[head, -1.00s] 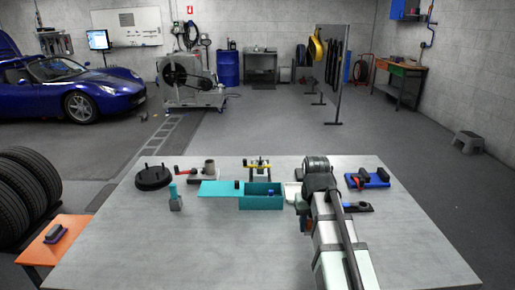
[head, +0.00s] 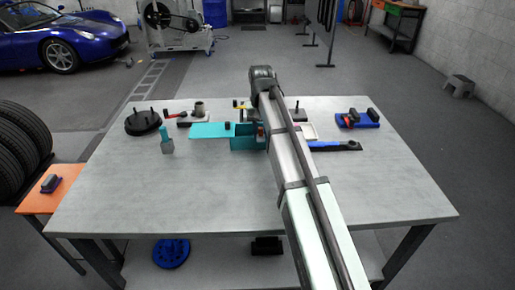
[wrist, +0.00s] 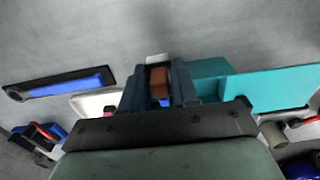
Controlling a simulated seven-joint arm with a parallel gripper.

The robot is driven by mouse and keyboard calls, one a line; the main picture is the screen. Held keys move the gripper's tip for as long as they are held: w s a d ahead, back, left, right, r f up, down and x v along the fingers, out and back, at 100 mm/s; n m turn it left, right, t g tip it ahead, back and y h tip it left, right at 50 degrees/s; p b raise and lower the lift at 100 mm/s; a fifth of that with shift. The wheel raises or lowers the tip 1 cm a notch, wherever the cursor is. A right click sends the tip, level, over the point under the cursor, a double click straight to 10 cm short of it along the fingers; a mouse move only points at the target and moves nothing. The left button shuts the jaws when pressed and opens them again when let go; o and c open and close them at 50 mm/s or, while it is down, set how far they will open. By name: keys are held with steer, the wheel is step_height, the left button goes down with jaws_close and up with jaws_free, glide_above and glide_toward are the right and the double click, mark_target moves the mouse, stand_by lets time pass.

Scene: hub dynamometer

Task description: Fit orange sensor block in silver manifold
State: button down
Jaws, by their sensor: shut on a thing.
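The orange sensor block (wrist: 159,83) shows brownish orange in the wrist view, between the two fingers of my gripper (wrist: 158,76). My gripper is shut on it. A pale piece (wrist: 157,59) shows at the block's far end; I cannot tell whether it belongs to the block. In the head view my arm hides most of the gripper, and a small orange-red patch (head: 261,131) shows by the right end of the teal box. I cannot pick out the silver manifold with certainty; a grey fixture with an upright cylinder (head: 199,107) stands at the back left of the table.
The teal box (head: 243,143) with its flat lid (head: 208,130) lies close to the gripper. A white tray (head: 309,133), a blue-handled tool (head: 335,146) and a blue fixture (head: 352,122) lie to the right. A teal-topped grey piece (head: 167,146) stands left. The table front is clear.

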mark_target(261, 128)
steer(key=shift+f, duration=4.2)
steer(key=shift+f, duration=0.1)
steer(key=c, duration=0.8)
jaws_free()
steer(key=shift+c, duration=0.2)
step_height(261, 128, up, 11)
steer(key=shift+r, duration=0.6)
steer(key=shift+c, duration=0.6)
